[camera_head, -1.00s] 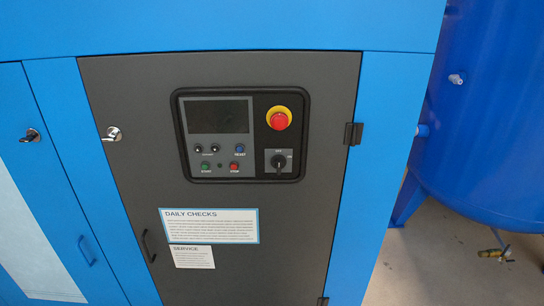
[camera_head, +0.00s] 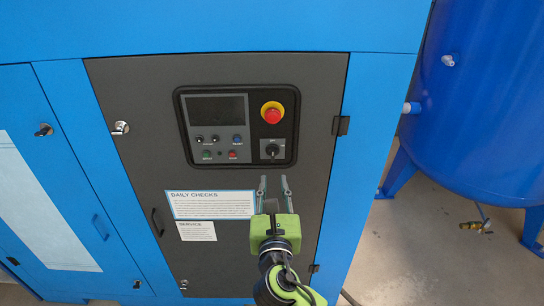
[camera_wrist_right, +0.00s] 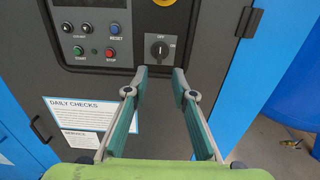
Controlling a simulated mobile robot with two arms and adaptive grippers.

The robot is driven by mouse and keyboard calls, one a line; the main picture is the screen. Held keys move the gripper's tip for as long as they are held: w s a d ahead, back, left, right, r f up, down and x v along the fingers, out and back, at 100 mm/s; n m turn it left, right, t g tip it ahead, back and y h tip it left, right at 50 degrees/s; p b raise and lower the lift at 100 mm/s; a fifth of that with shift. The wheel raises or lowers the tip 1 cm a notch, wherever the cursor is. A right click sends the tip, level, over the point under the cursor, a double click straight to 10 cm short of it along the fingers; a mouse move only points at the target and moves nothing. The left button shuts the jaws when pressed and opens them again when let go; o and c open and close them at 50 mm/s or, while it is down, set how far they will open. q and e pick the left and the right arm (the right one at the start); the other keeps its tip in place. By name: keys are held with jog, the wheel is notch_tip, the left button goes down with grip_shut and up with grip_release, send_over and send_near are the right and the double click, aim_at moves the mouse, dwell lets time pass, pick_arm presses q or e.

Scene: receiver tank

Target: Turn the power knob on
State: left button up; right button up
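The power knob (camera_head: 271,151) is a black rotary switch on a grey plate at the lower right of the control panel. In the right wrist view the knob (camera_wrist_right: 159,49) stands just beyond my fingertips, with its marker pointing roughly up toward the OFF label. My right gripper (camera_head: 273,181) is below the knob in the head view, fingers pointing up at the panel. The right wrist view shows its two fingers (camera_wrist_right: 159,72) apart with nothing between them. It does not touch the knob. My left gripper is not in view.
A red emergency stop button (camera_head: 272,112) on a yellow ring sits above the knob. A screen (camera_head: 217,109) and small buttons are to its left. A door hinge (camera_head: 341,125) juts out at right. A blue tank (camera_head: 480,100) stands further right.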

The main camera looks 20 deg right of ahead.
aim_at(273, 156)
jog(key=p+x, duration=0.2)
jog(key=x, duration=0.8)
jog(key=shift+w, duration=0.4)
jog(key=shift+d, duration=0.1)
grip_shut()
